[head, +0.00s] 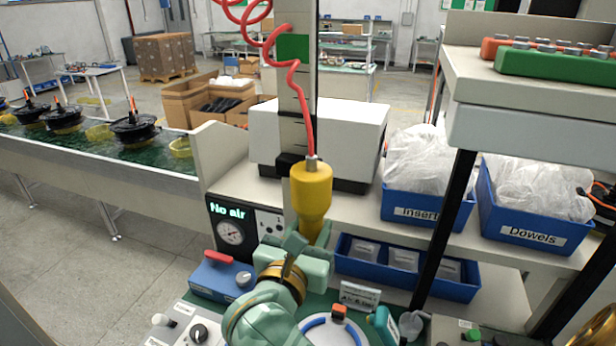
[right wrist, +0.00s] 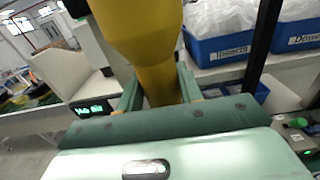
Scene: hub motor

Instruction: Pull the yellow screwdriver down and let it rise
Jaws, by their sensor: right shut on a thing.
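The yellow screwdriver (head: 311,190) hangs upright from a red coiled hose in the head view. My right gripper (head: 308,240) is shut on its narrower lower part. In the right wrist view the yellow screwdriver (right wrist: 150,50) rises between the two green fingers of my right gripper (right wrist: 155,95). The screwdriver's lower tip is hidden behind my gripper and wrist. My left gripper is not in view.
A gauge panel reading "No air" (head: 232,225) stands left of the screwdriver. Blue bins labelled Insert (head: 420,212) and Dowels (head: 535,234) are on the right. A conveyor (head: 90,160) with hub motors runs at left.

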